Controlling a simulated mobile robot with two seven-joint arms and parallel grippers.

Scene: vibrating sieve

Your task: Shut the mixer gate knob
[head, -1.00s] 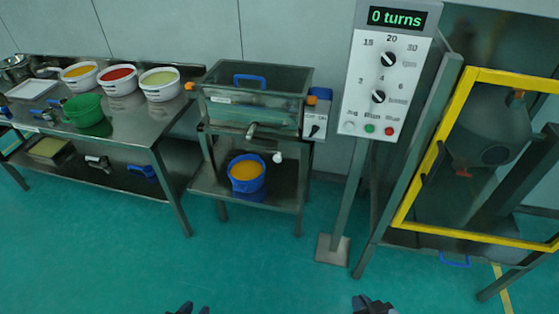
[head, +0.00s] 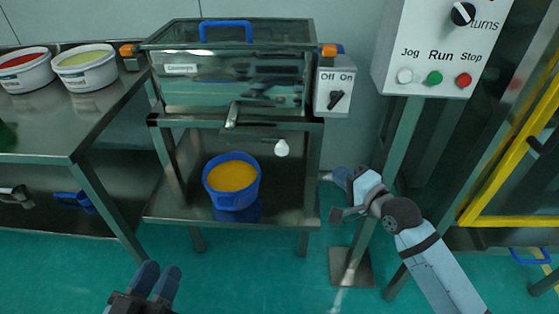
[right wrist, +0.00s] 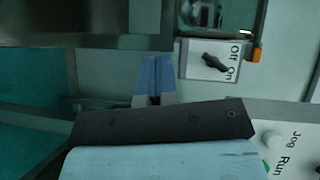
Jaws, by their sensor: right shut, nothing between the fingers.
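The mixer's yellow guard frame (head: 478,190) shows only in part at the right edge of the head view. No knob that I can surely call the mixer gate knob is in view. A white ball knob (head: 282,148) sits on a rod under the sieve box. A black Off/On rotary knob (head: 336,100) is on the sieve's switch box and also shows in the right wrist view (right wrist: 215,62). My right gripper (head: 341,180) is shut and empty, below the switch box, apart from it.
The sieve box (head: 232,95) stands on a metal stand with a blue bucket (head: 231,200) of orange material on its shelf. A control panel (head: 428,60) with Jog, Run and Stop buttons is on a post. A table with white tubs (head: 88,75) stands left. The floor in front is clear.

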